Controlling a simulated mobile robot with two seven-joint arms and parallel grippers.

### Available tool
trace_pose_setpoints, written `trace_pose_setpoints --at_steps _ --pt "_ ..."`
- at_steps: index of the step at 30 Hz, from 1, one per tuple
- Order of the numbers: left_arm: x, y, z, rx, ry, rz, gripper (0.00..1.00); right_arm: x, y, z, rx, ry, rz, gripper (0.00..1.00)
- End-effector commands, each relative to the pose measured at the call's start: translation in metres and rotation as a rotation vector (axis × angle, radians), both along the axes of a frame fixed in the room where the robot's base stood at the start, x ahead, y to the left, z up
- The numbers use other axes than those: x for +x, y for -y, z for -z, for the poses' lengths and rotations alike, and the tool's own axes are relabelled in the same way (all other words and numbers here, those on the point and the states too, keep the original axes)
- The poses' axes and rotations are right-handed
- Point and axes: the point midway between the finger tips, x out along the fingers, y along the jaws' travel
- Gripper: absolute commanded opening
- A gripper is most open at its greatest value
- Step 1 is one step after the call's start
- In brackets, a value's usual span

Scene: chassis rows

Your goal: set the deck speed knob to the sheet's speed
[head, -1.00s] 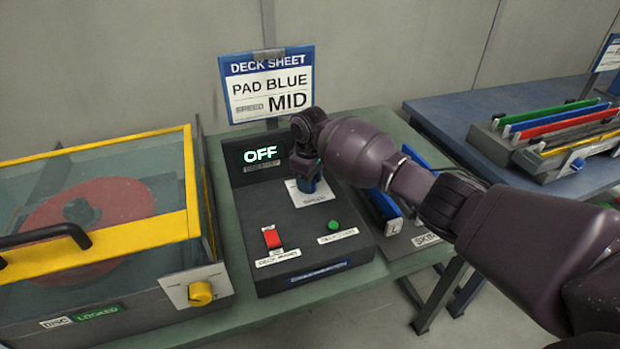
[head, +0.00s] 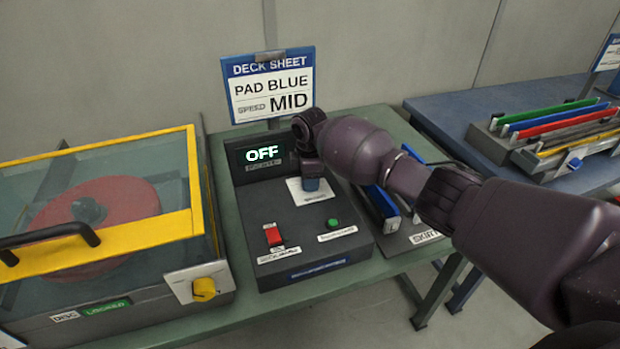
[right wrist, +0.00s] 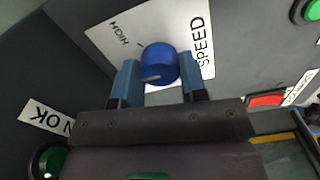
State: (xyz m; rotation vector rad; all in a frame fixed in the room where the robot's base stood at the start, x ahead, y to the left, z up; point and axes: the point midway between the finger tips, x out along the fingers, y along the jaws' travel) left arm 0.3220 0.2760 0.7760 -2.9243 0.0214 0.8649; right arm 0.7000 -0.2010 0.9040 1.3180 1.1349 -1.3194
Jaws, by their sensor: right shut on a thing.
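The deck sheet (head: 268,85) stands behind the panel and reads PAD BLUE, SPEED MID. The blue speed knob (right wrist: 160,60) is on a white plate (right wrist: 195,25) marked SPEED, with HIGH readable at one side. My right gripper (head: 311,183) is over that plate, its fingers shut on either side of the knob in the right wrist view. The fingers hide the knob's sides and any other speed marks. In the head view the gripper covers most of the knob. The display (head: 262,154) reads OFF. My left gripper is not in view.
The panel also bears a red switch (head: 273,235) and a green button (head: 333,223). To the left is a yellow-framed clear cover (head: 120,145) over a red disc, with a LOCKED label and a yellow knob (head: 204,289). Blue pieces stand right of the panel under my arm.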

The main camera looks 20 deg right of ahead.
Motion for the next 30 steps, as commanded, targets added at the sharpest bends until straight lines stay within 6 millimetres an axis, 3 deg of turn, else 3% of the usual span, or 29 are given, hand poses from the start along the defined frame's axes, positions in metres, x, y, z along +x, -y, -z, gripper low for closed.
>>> trace_pose_setpoints --at_steps 17,18,23,30 --pt "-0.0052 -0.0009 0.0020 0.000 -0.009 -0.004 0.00 0.0008 -0.0008 -0.0015 0.003 0.003 -0.036 0.16" --pt "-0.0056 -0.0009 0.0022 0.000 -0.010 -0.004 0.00 0.0008 -0.0008 -0.0015 0.003 0.003 -0.036 0.41" --pt "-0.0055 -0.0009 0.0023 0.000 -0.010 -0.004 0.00 0.0006 -0.0006 -0.0011 0.002 0.002 -0.035 0.65" --pt "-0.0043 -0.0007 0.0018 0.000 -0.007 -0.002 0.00 0.0002 -0.0003 -0.0006 0.001 0.001 -0.035 0.65"
